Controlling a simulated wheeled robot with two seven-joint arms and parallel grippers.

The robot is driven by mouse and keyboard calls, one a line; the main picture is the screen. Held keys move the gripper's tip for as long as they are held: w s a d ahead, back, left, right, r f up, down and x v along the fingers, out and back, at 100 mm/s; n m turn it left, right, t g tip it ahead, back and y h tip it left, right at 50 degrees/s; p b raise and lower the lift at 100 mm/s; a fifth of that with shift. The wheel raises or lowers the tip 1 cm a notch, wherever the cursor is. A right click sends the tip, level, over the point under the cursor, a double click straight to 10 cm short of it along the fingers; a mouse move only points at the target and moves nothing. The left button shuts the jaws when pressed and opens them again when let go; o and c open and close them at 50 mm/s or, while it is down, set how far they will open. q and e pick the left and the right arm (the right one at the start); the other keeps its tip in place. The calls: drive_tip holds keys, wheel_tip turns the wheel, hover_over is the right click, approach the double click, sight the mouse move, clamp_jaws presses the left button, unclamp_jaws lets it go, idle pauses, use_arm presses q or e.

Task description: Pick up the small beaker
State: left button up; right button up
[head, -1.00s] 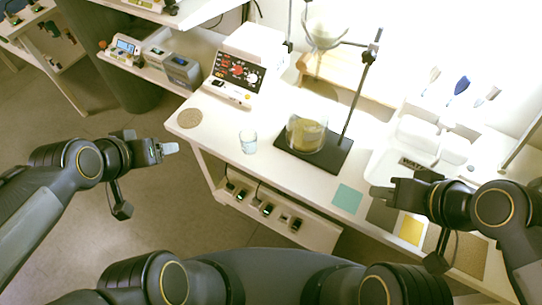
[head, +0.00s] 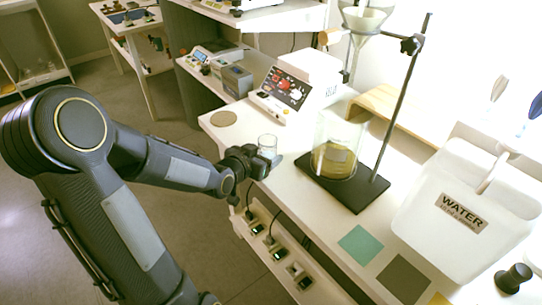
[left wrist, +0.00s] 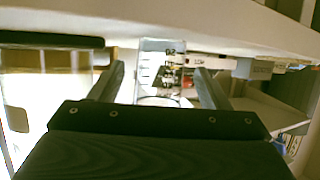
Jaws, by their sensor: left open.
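The small beaker (head: 267,143) is clear glass and stands upright near the front edge of the white table (head: 290,199). My left gripper (head: 268,160) is right at it, and its near side hides the beaker's lower part in the head view. In the left wrist view the beaker (left wrist: 160,72) with its printed scale shows between the two open fingers of my left gripper (left wrist: 158,82). I cannot tell whether either finger touches the glass. My right gripper is out of view.
A large beaker (head: 336,150) with yellowish liquid stands on the dark stand base (head: 356,196), right of the small beaker. A tall rod rises there. A control box (head: 284,92), a cork mat (head: 223,118) and a WATER container (head: 462,205) are also on the table.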

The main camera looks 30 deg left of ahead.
sight(270, 151)
use_arm(q)
drive_tip(key=x, duration=0.4)
drive_tip(key=shift+w+f, duration=0.15)
drive_tip(key=shift+c, duration=0.4)
drive_tip(key=c, duration=1)
